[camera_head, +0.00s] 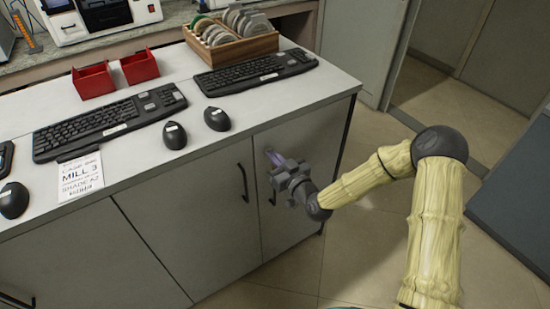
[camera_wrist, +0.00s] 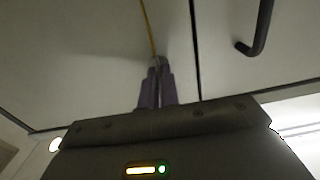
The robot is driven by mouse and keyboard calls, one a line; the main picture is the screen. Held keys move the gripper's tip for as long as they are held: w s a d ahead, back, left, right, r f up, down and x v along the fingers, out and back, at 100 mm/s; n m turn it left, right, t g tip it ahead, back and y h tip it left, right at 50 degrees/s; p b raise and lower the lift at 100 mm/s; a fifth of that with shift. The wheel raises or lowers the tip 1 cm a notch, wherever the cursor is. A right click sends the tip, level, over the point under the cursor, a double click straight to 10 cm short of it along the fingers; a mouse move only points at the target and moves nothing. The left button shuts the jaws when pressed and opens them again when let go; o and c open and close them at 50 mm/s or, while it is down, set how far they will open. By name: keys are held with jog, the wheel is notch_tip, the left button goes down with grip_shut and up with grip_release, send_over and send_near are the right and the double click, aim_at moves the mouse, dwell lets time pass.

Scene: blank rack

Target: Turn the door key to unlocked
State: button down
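My gripper (camera_head: 272,155) is at the front of the grey cabinet (camera_head: 205,200), close to the upper part of a door. In the wrist view its two purple fingers (camera_wrist: 157,82) are nearly together and point at the pale door panel (camera_wrist: 95,50). A small greyish piece, apparently the door key (camera_wrist: 156,61), shows at the fingertips, with the fingers closed about it. Its turn angle cannot be made out. A thin yellow strip (camera_wrist: 148,28) runs upward from there. In the head view the key is hidden by the gripper or too small to see.
Black door handles (camera_head: 243,182) stand close by; one shows right of the door seam in the wrist view (camera_wrist: 258,30). The worktop (camera_head: 190,105) above holds keyboards, mice, red bins (camera_head: 94,81) and a wooden rack (camera_head: 232,45). The floor (camera_head: 370,245) in front is clear.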

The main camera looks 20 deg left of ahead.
jog(key=shift+w+d+f+m+b, duration=0.15)
jog(key=shift+m+b, duration=0.65)
jog(key=shift+m, duration=3.6)
jog(key=shift+f+m+b, duration=0.1)
jog(key=shift+m+b, duration=0.7)
jog(key=shift+m, duration=3.6)
jog(key=c, duration=1.6)
grip_release()
jog(key=shift+c, duration=0.2)
